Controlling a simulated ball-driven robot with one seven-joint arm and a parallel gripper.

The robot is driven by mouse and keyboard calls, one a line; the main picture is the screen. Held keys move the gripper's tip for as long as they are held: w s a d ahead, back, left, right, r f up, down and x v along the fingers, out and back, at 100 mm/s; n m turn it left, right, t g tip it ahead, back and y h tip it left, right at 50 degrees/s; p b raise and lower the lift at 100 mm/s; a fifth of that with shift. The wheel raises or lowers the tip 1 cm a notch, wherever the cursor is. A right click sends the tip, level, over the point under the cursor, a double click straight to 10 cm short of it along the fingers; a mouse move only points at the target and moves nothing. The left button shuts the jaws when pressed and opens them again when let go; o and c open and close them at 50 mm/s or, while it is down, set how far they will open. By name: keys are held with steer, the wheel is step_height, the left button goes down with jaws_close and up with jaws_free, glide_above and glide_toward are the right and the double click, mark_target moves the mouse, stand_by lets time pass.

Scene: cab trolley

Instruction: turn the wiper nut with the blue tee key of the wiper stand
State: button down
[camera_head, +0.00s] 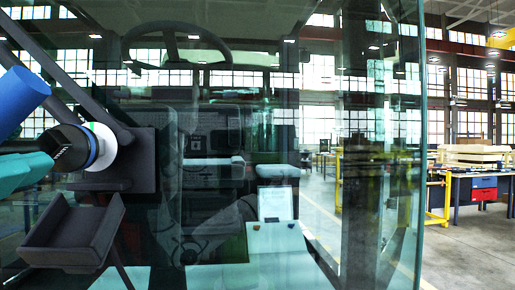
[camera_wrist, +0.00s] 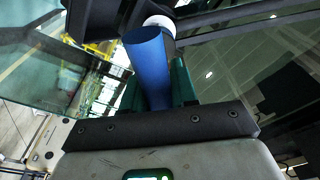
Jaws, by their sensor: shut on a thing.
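The blue tee key (camera_head: 18,100) shows at the left edge of the head view, its thick blue bar tilted. My gripper (camera_head: 38,165), with teal fingers, is shut on it; in the wrist view the blue bar (camera_wrist: 150,60) stands between the two fingers (camera_wrist: 155,92). Beside the fingers, a black cylinder with pale lettering (camera_head: 70,148) and a blue ring meets a white round part (camera_head: 104,146) on a dark plate (camera_head: 143,165). A white round end (camera_wrist: 160,22) shows behind the bar in the wrist view. The wiper nut itself cannot be made out.
A dark tray (camera_head: 72,238) hangs below the plate. A dark wiper arm (camera_head: 60,75) runs diagonally above, in front of the cab glass (camera_head: 250,150). The steering wheel (camera_head: 178,45) is behind the glass. The floor (camera_head: 465,255) on the right is open, with a workbench (camera_head: 475,175) farther back.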

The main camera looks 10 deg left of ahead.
mark_target(72, 148)
steer(key=shift+w+a, duration=0.15)
steer(key=shift+w, duration=0.5)
steer(key=shift+w+a, duration=0.15)
steer(key=shift+w, duration=0.5)
stand_by(0.7)
steer(key=n+p, duration=0.2)
steer(key=n, duration=0.1)
steer(key=shift+r+y, duration=0.25)
steer(key=shift+y, duration=0.15)
steer(key=shift+f+n+p, duration=0.25)
steer(key=shift+n+p, duration=0.5)
steer(key=shift+n, duration=0.65)
steer(key=shift+r+n+y+p, duration=0.2)
steer(key=shift+n+y+p, duration=0.1)
steer(key=shift+n+p, duration=0.55)
steer(key=n+p, duration=0.2)
steer(key=shift+n, duration=0.35)
steer(key=shift+f+n+y+p, duration=0.2)
steer(key=shift+n+y+p, duration=0.1)
steer(key=shift+n+p, duration=0.3)
steer(key=shift+r, duration=0.1)
